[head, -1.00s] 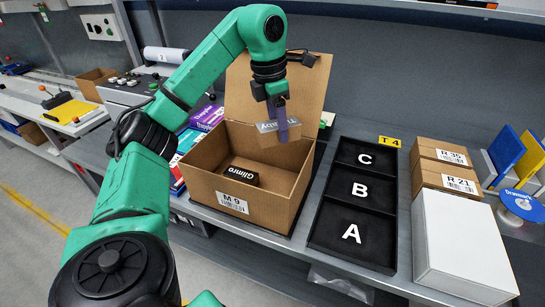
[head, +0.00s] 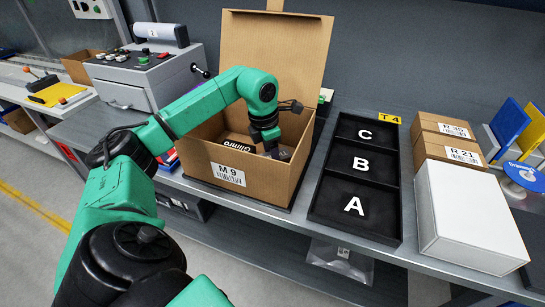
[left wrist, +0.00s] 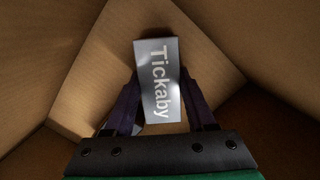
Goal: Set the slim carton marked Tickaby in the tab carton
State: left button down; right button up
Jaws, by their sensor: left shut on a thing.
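The slim carton marked Tickaby (left wrist: 158,80) is grey with white lettering and sits between the fingers of my left gripper (left wrist: 160,112) in the left wrist view. In the head view my left gripper (head: 272,150) is shut on it, down inside the tab carton (head: 255,188), an open brown cardboard box marked M 9 with its flap standing up at the back. Only a small part of the Tickaby carton shows there. Whether it touches the box floor, I cannot tell. A black Glimro box (head: 224,148) lies in the tab carton, partly hidden by my arm. My right gripper is not in view.
A black tray (head: 312,205) with sections A, B and C stands right of the tab carton. Beyond it are a white box (head: 468,218) and brown cartons R 39 and R 21 (head: 449,150). A control box (head: 140,78) stands at the back left.

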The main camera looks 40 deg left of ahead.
pick_arm(q)
jog(key=shift+f, duration=0.1)
jog(key=shift+c, duration=1.1)
grip_release()
notch_tip(320, 180, up, 12)
jog(key=s, duration=0.1)
jog(key=shift+s+a+p, duration=0.35)
jog(key=shift+p, duration=0.1)
jog(key=shift+r, duration=0.2)
